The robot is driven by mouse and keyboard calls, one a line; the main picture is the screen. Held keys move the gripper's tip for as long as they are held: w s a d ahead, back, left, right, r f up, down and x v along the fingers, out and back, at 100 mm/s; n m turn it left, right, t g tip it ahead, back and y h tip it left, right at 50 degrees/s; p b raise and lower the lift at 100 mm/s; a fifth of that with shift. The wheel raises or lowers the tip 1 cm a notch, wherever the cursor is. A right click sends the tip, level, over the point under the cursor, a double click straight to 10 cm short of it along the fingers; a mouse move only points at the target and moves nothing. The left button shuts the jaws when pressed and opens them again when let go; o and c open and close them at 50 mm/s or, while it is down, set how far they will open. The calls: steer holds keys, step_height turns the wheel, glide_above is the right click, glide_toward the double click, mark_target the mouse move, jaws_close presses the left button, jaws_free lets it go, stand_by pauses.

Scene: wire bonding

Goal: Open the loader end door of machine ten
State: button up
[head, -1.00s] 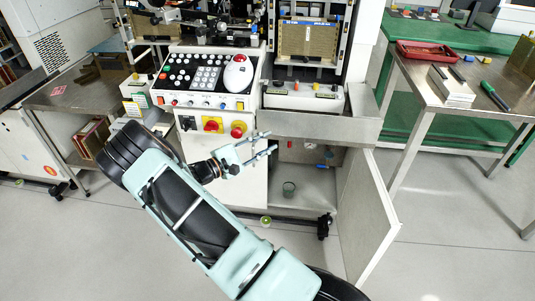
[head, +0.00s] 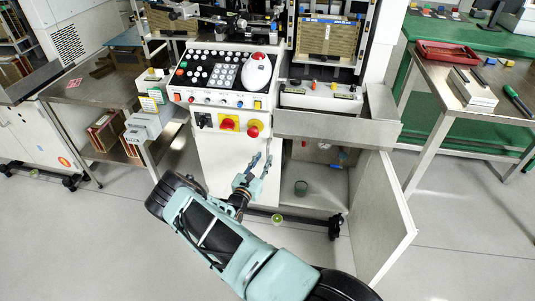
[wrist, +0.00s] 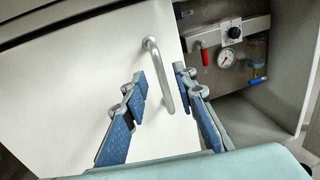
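A white cabinet door (head: 225,165) below the control panel is closed; I cannot read a machine number or tell which end is the loader end. In the wrist view this white door (wrist: 80,85) carries a silver bar handle (wrist: 159,75). My gripper (head: 259,162) is in front of the door near its right edge. In the wrist view my gripper (wrist: 160,82) is open, with the handle between its two blue-padded fingers in the picture. Contact cannot be told. The handle is not clear in the head view.
Right of the closed door is an open compartment with a pressure gauge (wrist: 224,58) and a red lever (wrist: 205,57). Its white door (head: 380,220) swings out to the right. Steel tables stand at both sides; the front floor is clear.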

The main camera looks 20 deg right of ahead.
mark_target(267, 153)
steer(key=x, duration=0.5)
steer(key=shift+b, duration=0.35)
jaws_close()
